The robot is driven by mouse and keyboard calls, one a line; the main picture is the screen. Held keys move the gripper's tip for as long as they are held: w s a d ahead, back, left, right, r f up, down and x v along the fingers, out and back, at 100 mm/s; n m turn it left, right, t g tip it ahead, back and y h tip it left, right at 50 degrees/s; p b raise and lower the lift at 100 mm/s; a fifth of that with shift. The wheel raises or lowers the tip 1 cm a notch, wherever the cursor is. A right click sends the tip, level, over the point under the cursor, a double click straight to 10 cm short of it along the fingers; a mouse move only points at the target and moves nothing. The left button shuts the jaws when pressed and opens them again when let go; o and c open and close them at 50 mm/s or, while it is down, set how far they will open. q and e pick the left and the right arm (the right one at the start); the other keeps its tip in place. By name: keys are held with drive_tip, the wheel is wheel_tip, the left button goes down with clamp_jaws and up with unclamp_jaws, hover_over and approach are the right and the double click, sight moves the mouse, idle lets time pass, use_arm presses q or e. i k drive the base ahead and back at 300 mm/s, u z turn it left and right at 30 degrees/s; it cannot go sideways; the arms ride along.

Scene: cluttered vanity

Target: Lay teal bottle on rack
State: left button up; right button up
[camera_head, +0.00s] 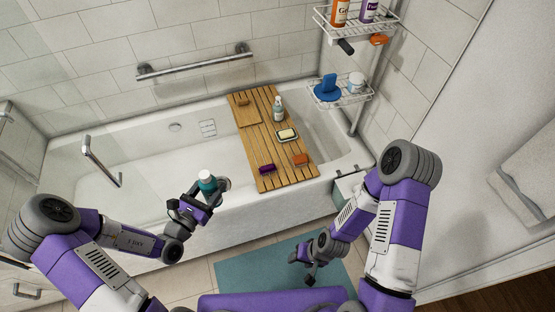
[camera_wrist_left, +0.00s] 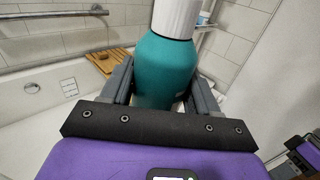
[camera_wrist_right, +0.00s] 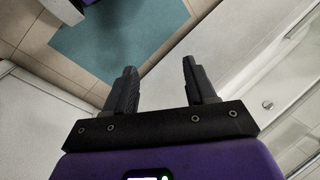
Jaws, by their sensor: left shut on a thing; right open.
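The teal bottle (camera_head: 207,184) with a white cap is held upright in my left gripper (camera_head: 194,206), above the front rim of the bathtub. In the left wrist view the bottle (camera_wrist_left: 166,70) stands between the two fingers, which close on its sides. My right gripper (camera_head: 306,262) is open and empty, low over the teal mat; its spread fingers show in the right wrist view (camera_wrist_right: 160,85). A white wire rack (camera_head: 345,95) hangs in the tub's back right corner, with a lower and an upper shelf.
A wooden bath tray (camera_head: 262,135) spans the tub, bearing a clear bottle (camera_head: 278,108), a soap dish (camera_head: 287,135), and purple and orange items. The lower rack shelf holds a blue item (camera_head: 327,90) and a white jar (camera_head: 356,82). The upper shelf holds bottles (camera_head: 340,12). A grab bar (camera_head: 195,65) is on the wall.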

sight(258, 143)
drive_tip(key=k, duration=0.55)
drive_tip(key=z, duration=0.55)
drive_tip(key=i, duration=1.5)
